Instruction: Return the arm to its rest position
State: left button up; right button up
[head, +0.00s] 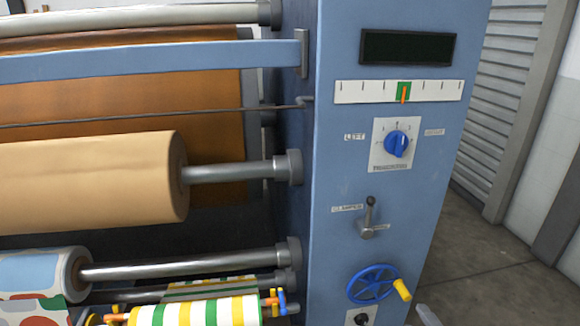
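No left arm or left gripper shows in the head view. A small pale grey piece (428,315) pokes in at the bottom edge, right of the blue handwheel. It may be the tip of my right gripper, but too little shows to tell its fingers. It looks apart from the handwheel (372,284), which has a yellow-orange handle (402,290) at its right. Nothing is seen held.
The blue press cabinet (340,220) carries a dark display (407,47), a scale with an orange pointer (404,93), a blue knob (396,143) and a grey lever (368,218) pointing up. Rollers, including a tan roll (90,182), fill the left. Bare floor (480,260) lies right.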

jog(key=s+a+r+m+g+y, duration=0.2)
jog(key=s+a+m+g, duration=0.4)
jog(key=s+a+m, duration=0.95)
pick_arm(q)
jog(key=s+a+r+y+p, duration=0.1)
jog(key=a+r+p, duration=0.2)
jog(key=r+p, duration=0.6)
jog(key=p, duration=0.6)
jog(key=shift+s+a+r, duration=0.25)
jog(key=shift+s+r, duration=0.1)
jog(key=shift+r, duration=0.05)
pick_arm(e)
notch_tip(320, 180, up, 11)
jog(key=n+h, duration=0.1)
jog(key=n, duration=0.1)
jog(key=shift+d+r+g, duration=0.15)
jog(key=shift+d+g, duration=0.15)
jog(key=shift+d, duration=0.1)
